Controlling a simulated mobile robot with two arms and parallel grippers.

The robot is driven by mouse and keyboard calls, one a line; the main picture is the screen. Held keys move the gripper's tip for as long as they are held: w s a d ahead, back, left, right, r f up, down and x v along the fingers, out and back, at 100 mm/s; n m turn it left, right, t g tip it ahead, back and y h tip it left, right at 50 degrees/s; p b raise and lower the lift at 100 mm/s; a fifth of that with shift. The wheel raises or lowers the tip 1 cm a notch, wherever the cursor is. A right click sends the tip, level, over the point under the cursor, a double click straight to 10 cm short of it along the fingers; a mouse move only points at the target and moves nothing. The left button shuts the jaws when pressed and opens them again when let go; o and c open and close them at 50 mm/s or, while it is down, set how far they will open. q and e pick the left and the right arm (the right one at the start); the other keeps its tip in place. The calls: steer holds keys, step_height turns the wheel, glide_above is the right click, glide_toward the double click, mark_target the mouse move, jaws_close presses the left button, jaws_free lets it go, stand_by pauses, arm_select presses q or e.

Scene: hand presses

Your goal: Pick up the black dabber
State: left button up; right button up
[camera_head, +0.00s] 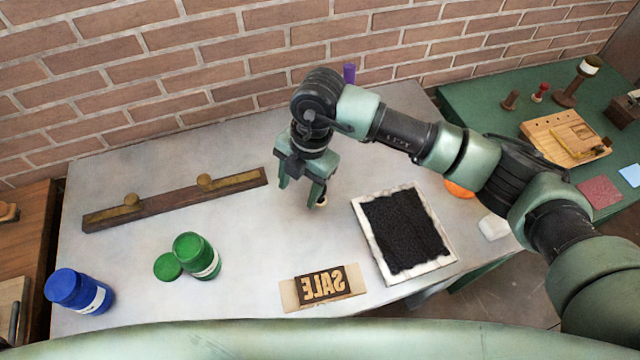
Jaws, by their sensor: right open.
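My right gripper (299,194) points down over the grey table (240,260), left of the ink tray. Its fingers are apart. A small pale and dark thing (322,201) shows right beside its right fingertip. It may be part of the black dabber, but most of it is hidden and I cannot tell whether it touches the finger. No other black dabber is clear to me. My left gripper is not in view.
A black ink tray with a pale rim (443,252) lies right of the gripper. A brick wall (220,50) stands behind.

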steer(key=w+d, duration=0.1)
steer(key=w+d+h, duration=0.1)
steer(key=d+h, duration=0.1)
steer(key=d, duration=0.1)
steer(key=shift+w+m+t, duration=0.4)
steer(key=shift+d+f, duration=0.15)
steer(key=shift+f, duration=0.1)
step_height(320, 180, down, 6)
steer(key=p, duration=0.3)
steer(key=shift+w+f, duration=0.1)
steer(key=shift+f, duration=0.4)
jaws_close()
